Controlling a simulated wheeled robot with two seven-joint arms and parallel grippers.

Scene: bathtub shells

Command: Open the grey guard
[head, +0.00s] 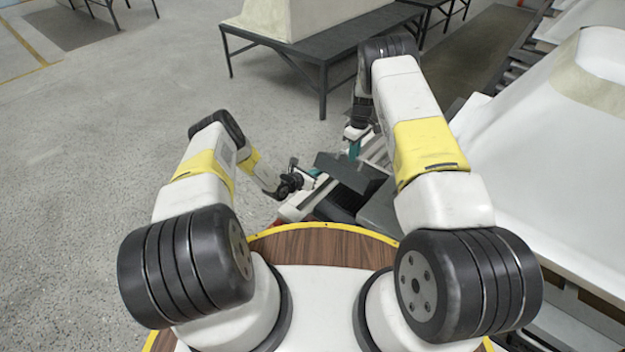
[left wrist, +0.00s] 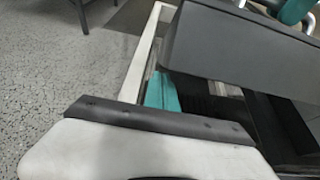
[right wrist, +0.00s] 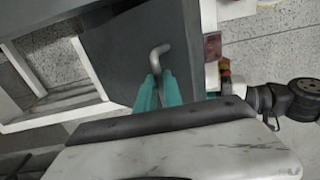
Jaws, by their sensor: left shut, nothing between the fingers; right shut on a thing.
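The grey guard (head: 350,168) is a dark grey panel on the machine in front of me, tilted above a dark opening. It fills the upper part of the left wrist view (left wrist: 245,50) and also shows in the right wrist view (right wrist: 115,50). A bent pale metal handle (right wrist: 158,55) sticks out from its face. My right gripper (right wrist: 158,85) has its teal fingers shut on this handle; in the head view the gripper (head: 355,148) is at the guard's far side. My left gripper (left wrist: 162,92) is shut and empty, beside the guard's near left side.
A pale machine frame (head: 300,202) surrounds the opening. A red and yellow part (right wrist: 225,75) sits near the guard. A large white shell (head: 560,150) stands at right, and a dark table (head: 325,50) carries another behind. The floor at left is free.

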